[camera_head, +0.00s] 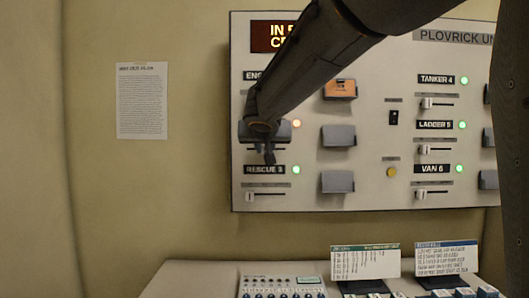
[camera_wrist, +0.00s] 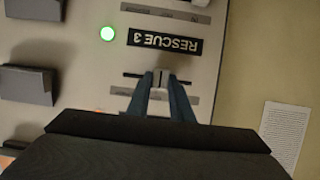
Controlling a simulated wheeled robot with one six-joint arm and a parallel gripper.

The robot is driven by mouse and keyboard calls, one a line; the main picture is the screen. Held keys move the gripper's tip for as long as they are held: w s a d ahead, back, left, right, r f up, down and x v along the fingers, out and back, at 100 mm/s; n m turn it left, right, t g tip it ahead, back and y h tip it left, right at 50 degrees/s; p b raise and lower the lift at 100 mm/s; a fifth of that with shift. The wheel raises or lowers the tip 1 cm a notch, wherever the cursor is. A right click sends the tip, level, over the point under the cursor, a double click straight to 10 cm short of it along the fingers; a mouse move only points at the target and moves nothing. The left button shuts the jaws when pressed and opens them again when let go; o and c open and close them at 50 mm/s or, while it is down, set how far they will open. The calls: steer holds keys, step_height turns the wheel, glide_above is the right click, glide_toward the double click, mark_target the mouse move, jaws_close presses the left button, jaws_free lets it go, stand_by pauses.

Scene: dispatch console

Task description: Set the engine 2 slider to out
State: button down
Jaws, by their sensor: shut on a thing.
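My gripper (camera_head: 269,157) is at the left column of the wall panel, just above the RESCUE 3 label (camera_head: 265,170). In the wrist view, which is upside down, my gripper (camera_wrist: 161,82) is shut on a small grey slider knob (camera_wrist: 161,77). The knob sits near the middle of its dark horizontal track (camera_wrist: 133,75). By its row, this is the engine 2 slider; its name label is hidden behind my arm. An orange lamp (camera_head: 297,124) glows at the right of this row.
The RESCUE 3 slider (camera_head: 250,196) is close below, with a green lamp (camera_head: 296,169) beside its label. Grey blocks (camera_head: 338,135) stand out from the panel to the right. A sloping desk console (camera_head: 200,275) with two cards lies below.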

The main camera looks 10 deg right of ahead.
steer(key=shift+d, duration=0.1)
steer(key=c, duration=1.6)
jaws_free()
steer(key=shift+o, duration=0.2)
steer(key=b+v, duration=0.1)
steer(key=v, duration=0.7)
steer(key=shift+f, duration=0.1)
